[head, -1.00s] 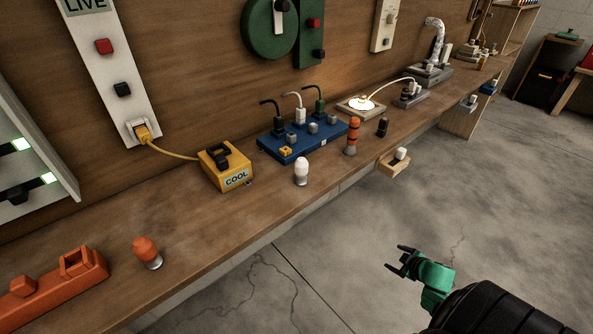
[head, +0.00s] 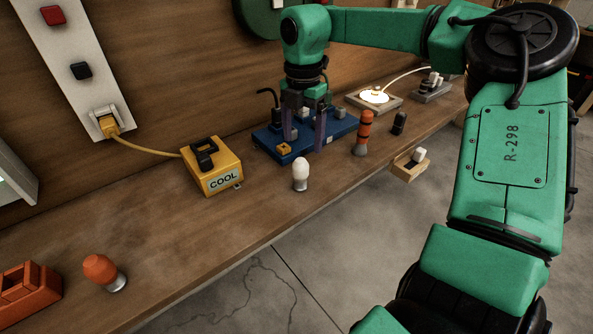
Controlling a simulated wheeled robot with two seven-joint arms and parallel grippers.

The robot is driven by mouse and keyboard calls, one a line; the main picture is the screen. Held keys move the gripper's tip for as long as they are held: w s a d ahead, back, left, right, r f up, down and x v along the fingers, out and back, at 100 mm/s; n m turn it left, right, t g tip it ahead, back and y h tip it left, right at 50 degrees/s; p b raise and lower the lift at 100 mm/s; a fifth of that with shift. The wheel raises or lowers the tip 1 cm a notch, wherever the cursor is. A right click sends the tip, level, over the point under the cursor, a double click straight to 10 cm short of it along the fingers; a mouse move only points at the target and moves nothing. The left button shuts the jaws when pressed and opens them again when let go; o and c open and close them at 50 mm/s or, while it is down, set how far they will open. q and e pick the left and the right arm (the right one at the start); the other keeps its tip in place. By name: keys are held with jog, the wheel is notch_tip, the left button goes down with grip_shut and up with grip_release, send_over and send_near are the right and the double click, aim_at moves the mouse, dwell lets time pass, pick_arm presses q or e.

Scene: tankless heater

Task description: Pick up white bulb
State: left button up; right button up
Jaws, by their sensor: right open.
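The white bulb (head: 300,173) stands upright on the wooden bench, near its front edge, with its metal base down. My right gripper (head: 304,143) hangs from the green arm with its fingers pointing down. It is open and empty, behind the white bulb in the picture, with its fingers in front of the blue block. I cannot tell how high the fingertips are above the bench. My left gripper is not in the view.
A blue block with plugs (head: 267,139) stands behind the bulb.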

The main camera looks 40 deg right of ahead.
aim_at(300, 171)
jog(key=f, duration=0.5)
jog(key=shift+w+f, duration=0.2)
jog(key=shift+f, duration=0.05)
jog(key=f, duration=0.2)
jog(key=f+p, duration=0.1)
jog(key=f, duration=0.1)
jog(key=shift+s+a+p, duration=0.15)
jog(key=shift+a+p, duration=0.05)
jog(key=shift+p, duration=0.1)
jog(key=shift+f, duration=0.6)
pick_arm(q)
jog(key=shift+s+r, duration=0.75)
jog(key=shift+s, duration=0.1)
pick_arm(e)
jog(key=shift+r, duration=0.1)
grip_shut()
